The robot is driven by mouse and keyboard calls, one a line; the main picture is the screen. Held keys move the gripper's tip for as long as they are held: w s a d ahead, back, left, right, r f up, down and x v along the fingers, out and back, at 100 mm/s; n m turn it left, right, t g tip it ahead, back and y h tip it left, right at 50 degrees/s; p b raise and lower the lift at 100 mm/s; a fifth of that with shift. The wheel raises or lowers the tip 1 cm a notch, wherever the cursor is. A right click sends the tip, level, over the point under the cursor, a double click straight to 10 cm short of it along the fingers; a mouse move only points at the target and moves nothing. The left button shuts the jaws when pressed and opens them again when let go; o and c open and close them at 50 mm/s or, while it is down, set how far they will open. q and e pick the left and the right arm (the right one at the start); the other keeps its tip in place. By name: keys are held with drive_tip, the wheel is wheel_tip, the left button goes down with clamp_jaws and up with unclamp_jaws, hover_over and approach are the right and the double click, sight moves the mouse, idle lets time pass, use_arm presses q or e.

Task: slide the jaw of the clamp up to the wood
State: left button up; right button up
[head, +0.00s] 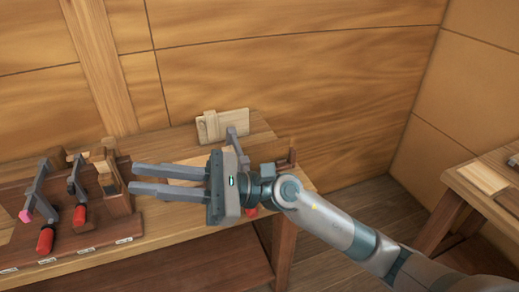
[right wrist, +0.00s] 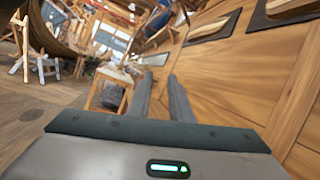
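My right gripper (head: 132,177) reaches in from the right above the bench, its fingers apart, pointing left, with nothing between them. In the right wrist view its fingers (right wrist: 160,82) are also apart and empty. Behind its palm, a grey bar (head: 241,146) and a bit of red show, perhaps a clamp on the bench; most of it is hidden, so I cannot tell where its jaw sits against any wood. Two clamps with red handles stand in the rack at left, one with a pink pad (head: 25,216), the other (head: 78,190) beside it. My left gripper is not in view.
The labelled dark wooden rack (head: 22,245) fills the bench's left. A pale wooden board (head: 222,126) leans at the back of the bench (head: 183,234), against the planked wall (head: 290,75). Another bench (head: 480,190) stands at right, with open floor between.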

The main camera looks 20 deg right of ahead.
drive_tip(key=w+d+f+n+g+h, duration=0.1)
drive_tip(key=w+d+f+n+h, duration=0.1)
drive_tip(key=f+n+h, duration=0.45)
drive_tip(key=w+d+f+n+h, duration=0.1)
drive_tip(key=d+f+n+h, duration=0.2)
drive_tip(key=f+n+h, duration=0.3)
drive_tip(key=w+d+r+n+t+h, duration=0.1)
drive_tip(key=w+d+h, duration=0.3)
drive_tip(key=d, duration=0.5)
drive_tip(key=w+d+r+n+t+h, duration=0.1)
drive_tip(key=w+d+n+t+h, duration=0.2)
drive_tip(key=w+d, duration=0.3)
drive_tip(key=d+h, duration=0.1)
drive_tip(key=d, duration=0.2)
drive_tip(key=shift+w+d+r, duration=0.2)
drive_tip(key=shift+r, duration=0.15)
drive_tip(key=shift+f+h, duration=0.1)
drive_tip(key=shift+h, duration=0.15)
